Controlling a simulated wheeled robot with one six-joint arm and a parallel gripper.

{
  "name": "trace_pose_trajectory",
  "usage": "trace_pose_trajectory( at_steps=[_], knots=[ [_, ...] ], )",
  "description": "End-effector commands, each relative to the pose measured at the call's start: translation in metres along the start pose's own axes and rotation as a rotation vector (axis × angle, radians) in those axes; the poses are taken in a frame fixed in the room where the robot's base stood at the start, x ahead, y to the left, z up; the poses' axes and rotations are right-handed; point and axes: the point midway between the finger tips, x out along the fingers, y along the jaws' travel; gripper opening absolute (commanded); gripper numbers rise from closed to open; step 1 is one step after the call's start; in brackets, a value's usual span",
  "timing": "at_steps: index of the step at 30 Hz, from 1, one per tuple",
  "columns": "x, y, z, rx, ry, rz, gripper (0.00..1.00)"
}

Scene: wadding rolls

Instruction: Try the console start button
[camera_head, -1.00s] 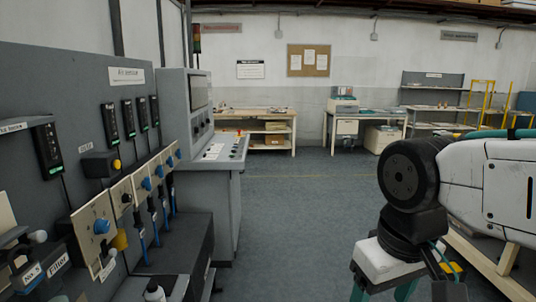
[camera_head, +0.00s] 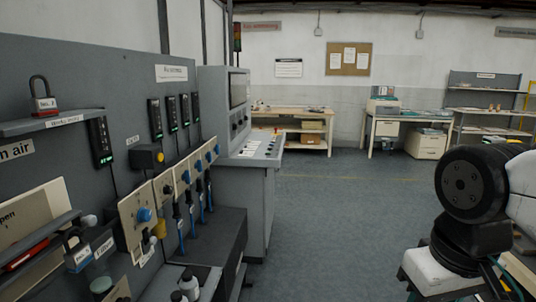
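The grey console (camera_head: 262,170) stands just past the end of the valve panel, left of the middle. It has a screen (camera_head: 239,90) on its upright face and a sloped desk with small buttons (camera_head: 262,146). The buttons are too small to tell which is the start button. My arm shows at the right edge of the picture. The fingers of my gripper are not in view.
The grey panel (camera_head: 90,75) on the left carries blue knobs (camera_head: 144,215), black gauges and a padlock (camera_head: 42,95). The floor (camera_head: 330,220) ahead is clear. A wooden bench (camera_head: 300,112) and a desk (camera_head: 395,118) stand at the back.

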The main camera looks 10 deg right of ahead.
Motion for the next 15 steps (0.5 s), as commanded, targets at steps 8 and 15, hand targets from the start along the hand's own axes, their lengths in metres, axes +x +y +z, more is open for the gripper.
trace_pose_trajectory(
  at_steps=[8,15],
  knots=[
    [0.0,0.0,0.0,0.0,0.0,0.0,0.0],
    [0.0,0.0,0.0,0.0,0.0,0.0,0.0]
  ],
)
